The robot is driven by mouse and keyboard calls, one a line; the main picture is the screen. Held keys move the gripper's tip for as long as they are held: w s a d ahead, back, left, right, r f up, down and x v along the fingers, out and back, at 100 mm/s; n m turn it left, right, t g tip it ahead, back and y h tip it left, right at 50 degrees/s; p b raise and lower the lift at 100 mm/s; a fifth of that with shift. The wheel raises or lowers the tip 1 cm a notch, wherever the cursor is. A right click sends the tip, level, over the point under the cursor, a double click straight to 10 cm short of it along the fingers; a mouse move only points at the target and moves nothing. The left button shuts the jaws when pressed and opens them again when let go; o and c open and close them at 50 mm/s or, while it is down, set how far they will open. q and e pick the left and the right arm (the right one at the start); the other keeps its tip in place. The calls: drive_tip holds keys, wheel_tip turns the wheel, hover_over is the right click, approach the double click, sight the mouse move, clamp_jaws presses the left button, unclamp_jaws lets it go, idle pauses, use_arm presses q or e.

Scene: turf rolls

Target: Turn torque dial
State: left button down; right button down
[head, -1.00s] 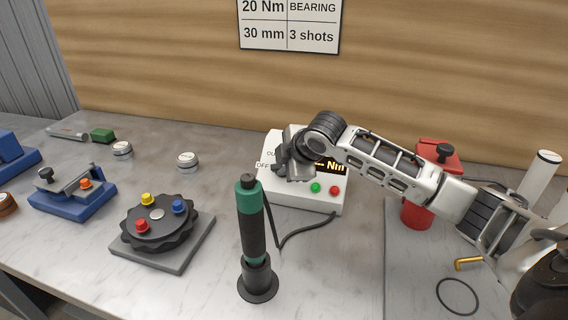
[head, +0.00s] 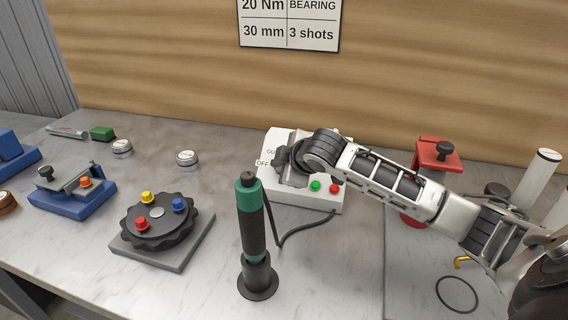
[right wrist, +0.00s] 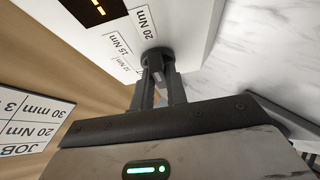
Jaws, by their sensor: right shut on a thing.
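The white controller box (head: 312,202) stands at the back middle of the bench, with a green and a red button on its front. Its dark torque dial (right wrist: 156,53) shows in the right wrist view, beside labels reading 10 Nm, 15 Nm and 20 Nm. My right gripper (right wrist: 158,72) is shut on the dial; it also shows in the head view (head: 282,165), where it hides the dial. The box's display (right wrist: 97,8) shows dashes in the right wrist view, and my arm covers it in the head view. My left gripper is not in view.
A green and black screwdriver (head: 251,225) stands upright in a holder in front of the box, its cable running to the box. A dark rotary fixture (head: 160,228) and blue fixture (head: 72,200) are at left. A red fixture (head: 438,155) stands at right behind my arm.

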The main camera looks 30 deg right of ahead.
drive_tip(key=c, duration=1.4)
unclamp_jaws()
drive_tip(key=shift+s, duration=0.1)
drive_tip(key=b+v, duration=0.1)
drive_tip(key=v, duration=1.4)
drive_tip(key=shift+s+r+b, duration=0.25)
drive_tip(key=shift+r+b, duration=0.1)
drive_tip(key=shift+a, duration=0.15)
